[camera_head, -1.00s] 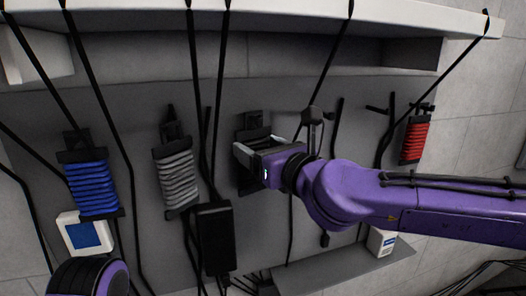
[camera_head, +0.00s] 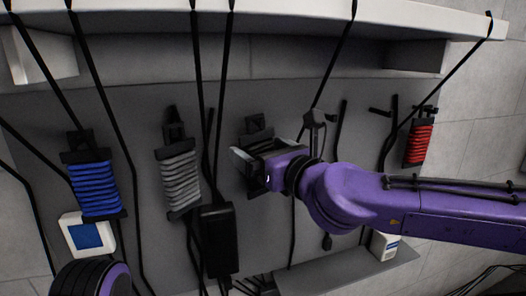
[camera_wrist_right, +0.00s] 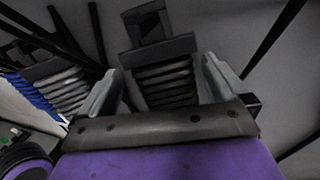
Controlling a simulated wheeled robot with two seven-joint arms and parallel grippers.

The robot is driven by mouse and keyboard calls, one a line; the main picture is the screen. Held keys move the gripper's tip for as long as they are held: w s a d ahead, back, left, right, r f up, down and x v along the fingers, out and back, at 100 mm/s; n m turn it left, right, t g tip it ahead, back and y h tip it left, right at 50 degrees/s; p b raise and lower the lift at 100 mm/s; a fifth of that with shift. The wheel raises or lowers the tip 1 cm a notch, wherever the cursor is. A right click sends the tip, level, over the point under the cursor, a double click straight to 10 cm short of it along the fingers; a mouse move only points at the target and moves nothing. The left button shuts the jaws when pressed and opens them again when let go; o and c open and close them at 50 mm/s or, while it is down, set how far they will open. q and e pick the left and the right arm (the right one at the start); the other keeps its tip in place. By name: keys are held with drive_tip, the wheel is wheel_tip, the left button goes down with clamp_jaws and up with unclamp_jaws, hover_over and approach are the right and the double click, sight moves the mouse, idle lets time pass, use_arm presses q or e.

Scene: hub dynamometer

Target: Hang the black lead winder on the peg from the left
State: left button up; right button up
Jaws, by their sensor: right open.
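The black lead winder (camera_head: 257,126) is upright against the grey panel, right of the grey winder. In the right wrist view its dark windings (camera_wrist_right: 166,82) show between my two fingers. My right gripper (camera_head: 262,150) is open, with one finger on each side of the winder; I cannot tell whether they touch it. The gripper hides much of the winder in the head view, and whatever holds it up is not clear. Of my left arm only a round purple and black part shows at the bottom left; its gripper is out of view.
A blue winder (camera_head: 94,186), a grey winder (camera_head: 179,180) and a red winder (camera_head: 419,145) hang along the panel (camera_head: 140,105). Black cables run down across it. A black box (camera_head: 219,240) hangs left of my gripper. A shelf (camera_head: 335,275) juts out below.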

drive_tip(key=shift+s+d, duration=0.2)
drive_tip(key=shift+s, duration=0.05)
drive_tip(key=s+d+n+b, duration=0.2)
drive_tip(key=s+d+b, duration=0.1)
drive_tip(key=s+d, duration=0.4)
drive_tip(key=w+d+f+n+g+h, duration=0.1)
drive_tip(key=d+f+n+h, duration=0.2)
drive_tip(key=f, duration=0.9)
drive_tip(key=w+d+f+n+g+h, duration=0.15)
drive_tip(key=f+n, duration=0.25)
drive_tip(key=f, duration=0.8)
drive_tip(key=d+f+n+g+h, duration=0.15)
drive_tip(key=f+n+h, duration=0.25)
drive_tip(key=f, duration=0.8)
drive_tip(key=s+d+f+n+g+h, duration=0.1)
drive_tip(key=s+d+f+n+g, duration=0.2)
drive_tip(key=s+f, duration=0.45)
drive_tip(key=s+d+f+n+g+h, duration=0.1)
drive_tip(key=s+d+f+n, duration=0.3)
drive_tip(key=f, duration=0.6)
drive_tip(key=s+d+f+n+g+h, duration=0.1)
drive_tip(key=s+d+f+g, duration=0.1)
drive_tip(key=s+d+f, duration=0.3)
drive_tip(key=s+d+f+n+g+h, duration=0.1)
drive_tip(key=s+d+f, duration=0.3)
drive_tip(key=s, duration=0.8)
drive_tip(key=shift+d+f+n+g+h, duration=0.3)
drive_tip(key=shift+d+f+g+h, duration=0.1)
drive_tip(key=shift+d, duration=0.15)
